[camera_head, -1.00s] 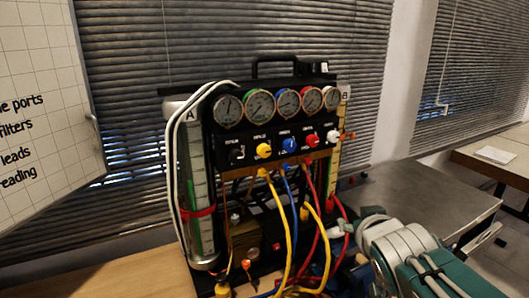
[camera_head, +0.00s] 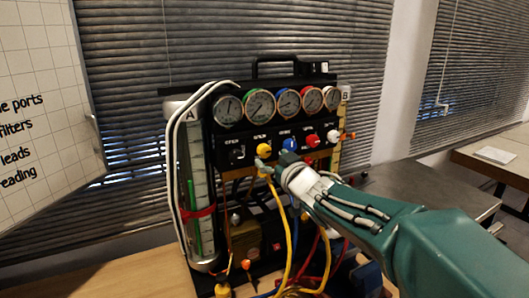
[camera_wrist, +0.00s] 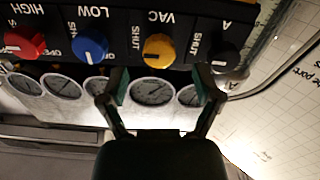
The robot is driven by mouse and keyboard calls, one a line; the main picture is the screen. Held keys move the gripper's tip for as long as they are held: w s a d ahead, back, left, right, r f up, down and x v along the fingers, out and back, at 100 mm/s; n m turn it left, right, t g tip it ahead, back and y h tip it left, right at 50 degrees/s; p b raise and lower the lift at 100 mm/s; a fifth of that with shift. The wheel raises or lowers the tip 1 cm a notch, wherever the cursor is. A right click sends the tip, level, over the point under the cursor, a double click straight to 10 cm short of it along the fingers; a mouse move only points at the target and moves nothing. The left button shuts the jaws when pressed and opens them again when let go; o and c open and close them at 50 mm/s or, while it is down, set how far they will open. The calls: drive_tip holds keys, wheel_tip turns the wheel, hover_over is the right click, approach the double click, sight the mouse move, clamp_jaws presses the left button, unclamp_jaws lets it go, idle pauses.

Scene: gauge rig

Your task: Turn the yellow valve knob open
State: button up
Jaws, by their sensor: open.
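The yellow valve knob (camera_head: 264,149) sits on the black panel of the gauge rig, below the row of gauges. It also shows in the wrist view (camera_wrist: 158,50), where the picture is upside down. My gripper (camera_head: 273,163) is just below and right of the knob in the head view. In the wrist view my gripper (camera_wrist: 160,83) is open, with its two fingers spread and nothing between them but a view of a gauge face. The yellow knob lies ahead, in line with the gap. I cannot tell any contact.
Blue (camera_head: 290,144), red (camera_head: 312,140) and white (camera_head: 333,136) knobs stand to the right, and a black knob (camera_head: 237,152) to the left. Yellow, blue and red hoses hang below the panel. A glass tube (camera_head: 198,170) stands at the left.

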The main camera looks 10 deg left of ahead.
sight(266, 153)
drive_tip(key=shift+x, duration=2.3)
clamp_jaws()
